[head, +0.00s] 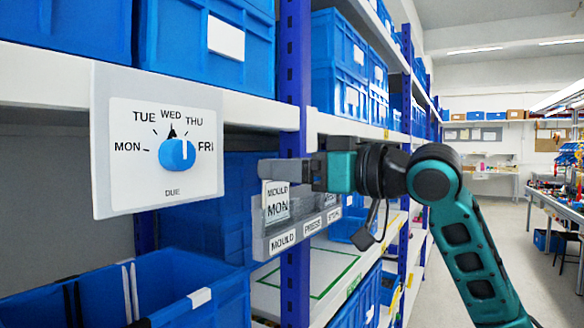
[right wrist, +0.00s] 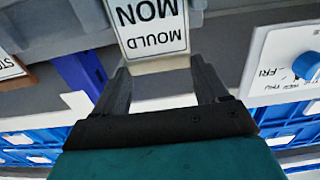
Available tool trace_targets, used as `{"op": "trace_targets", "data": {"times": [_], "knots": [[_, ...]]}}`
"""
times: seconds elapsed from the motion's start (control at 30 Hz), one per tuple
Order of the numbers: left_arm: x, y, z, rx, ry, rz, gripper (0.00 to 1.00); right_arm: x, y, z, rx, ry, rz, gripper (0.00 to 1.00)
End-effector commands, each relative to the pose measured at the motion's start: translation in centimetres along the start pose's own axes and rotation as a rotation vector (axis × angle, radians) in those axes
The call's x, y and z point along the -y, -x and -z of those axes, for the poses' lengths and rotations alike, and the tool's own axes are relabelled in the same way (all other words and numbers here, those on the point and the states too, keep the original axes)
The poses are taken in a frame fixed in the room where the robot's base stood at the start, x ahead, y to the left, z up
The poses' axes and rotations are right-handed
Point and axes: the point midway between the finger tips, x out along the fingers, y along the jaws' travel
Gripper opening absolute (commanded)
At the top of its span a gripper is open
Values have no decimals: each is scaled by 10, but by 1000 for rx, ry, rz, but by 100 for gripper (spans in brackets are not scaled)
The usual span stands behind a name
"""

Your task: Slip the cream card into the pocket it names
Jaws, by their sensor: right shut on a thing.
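The cream card (head: 277,203), printed MOULD and MON, hangs below my right gripper (head: 278,170). In the right wrist view the card (right wrist: 152,30) shows upside down between the two fingertips (right wrist: 160,68), which are shut on its edge. A grey pocket rack (head: 257,246) with labels MOULD, PRESS and a third, hard to read, is behind or around the card's lower part, above the MOULD label (head: 283,241). I cannot tell whether the card's lower edge is inside the pocket. My left gripper is not in view.
A dial panel (head: 120,190) marked MON to FRI and DUE, with a blue knob (head: 177,154), is fixed to the shelf edge at left. A blue upright (head: 294,60) stands behind the rack. Blue bins (head: 205,45) fill the shelves. The aisle at right is open.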

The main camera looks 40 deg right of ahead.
Motion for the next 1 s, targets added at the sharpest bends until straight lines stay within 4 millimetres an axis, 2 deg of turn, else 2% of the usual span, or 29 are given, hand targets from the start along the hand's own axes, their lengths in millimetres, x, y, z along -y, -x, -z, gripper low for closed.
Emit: {"op": "trace_targets", "data": {"times": [0.17, 0.2, 0.47, 0.77, 0.87, 1.0], "knots": [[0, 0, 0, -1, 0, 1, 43, 0, 0, 0, 0, 0, 0, 45], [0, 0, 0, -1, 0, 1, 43, 0, 0, 0, 0, 0, 0, 74], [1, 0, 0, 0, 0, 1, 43, 0, 0, 0, 0, 0, 0, 99], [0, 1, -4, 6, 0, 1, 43, 0, 2, 0, 0, 0, 0, 100], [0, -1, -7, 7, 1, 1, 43, 0, 8, -1, -2, 0, -1, 100], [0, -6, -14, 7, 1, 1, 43, 0, 27, -3, -1, 1, -1, 100]]}}
